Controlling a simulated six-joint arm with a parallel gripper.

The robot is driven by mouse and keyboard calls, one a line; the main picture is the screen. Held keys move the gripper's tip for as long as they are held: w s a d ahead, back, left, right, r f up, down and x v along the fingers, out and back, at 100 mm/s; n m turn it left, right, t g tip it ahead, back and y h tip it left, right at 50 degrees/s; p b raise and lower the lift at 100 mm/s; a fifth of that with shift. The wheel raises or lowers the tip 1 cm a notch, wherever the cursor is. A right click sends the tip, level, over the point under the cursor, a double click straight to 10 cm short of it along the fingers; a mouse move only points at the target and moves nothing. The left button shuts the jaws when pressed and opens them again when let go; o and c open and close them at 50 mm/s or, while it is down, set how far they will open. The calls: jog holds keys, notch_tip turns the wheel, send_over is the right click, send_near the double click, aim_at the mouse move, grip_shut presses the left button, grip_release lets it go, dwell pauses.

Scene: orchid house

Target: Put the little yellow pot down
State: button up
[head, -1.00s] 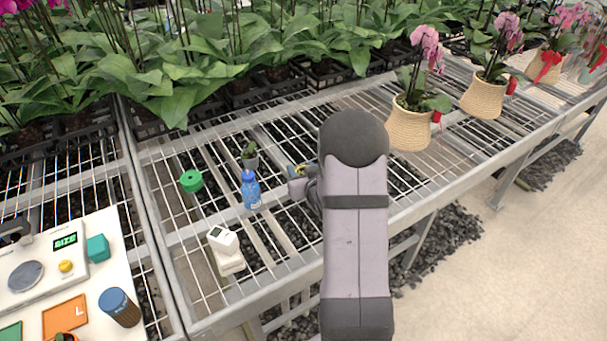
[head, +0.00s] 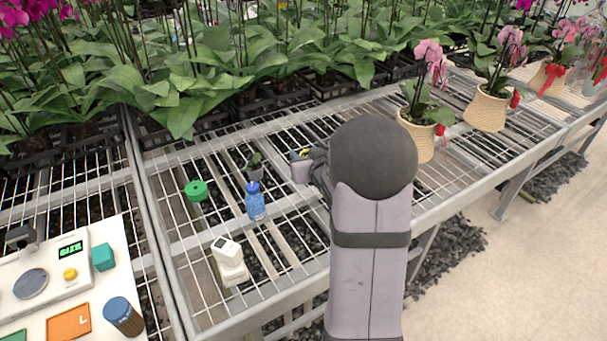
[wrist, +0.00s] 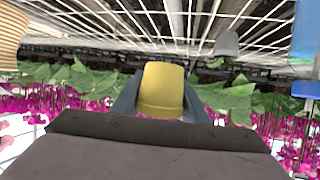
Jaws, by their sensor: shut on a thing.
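The little yellow pot (wrist: 162,90) is between the two fingers of my gripper (wrist: 160,100) in the wrist view, and the gripper is shut on it. The gripper is over the wire bench (head: 290,215), right of the small grey potted plant (head: 254,170). I cannot tell whether the pot touches the mesh.
A blue bottle (head: 256,203), a green round item (head: 196,190) and a white device (head: 230,262) stand on the bench to the left. Leafy orchids (head: 200,90) line the back. A woven basket pot (head: 416,135) stands to the right. Open mesh lies in front of the gripper.

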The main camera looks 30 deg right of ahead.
jog(key=p, duration=0.1)
jog(key=n+y+p, duration=0.5)
jog(key=p, duration=1)
send_over(286, 237)
jog(key=shift+f+b, duration=0.6)
jog(key=shift+f, duration=4.25)
jog(key=shift+f, duration=0.2)
jog(key=o, duration=1.2)
jog(key=shift+c, duration=0.2)
jog(key=shift+r, duration=0.2)
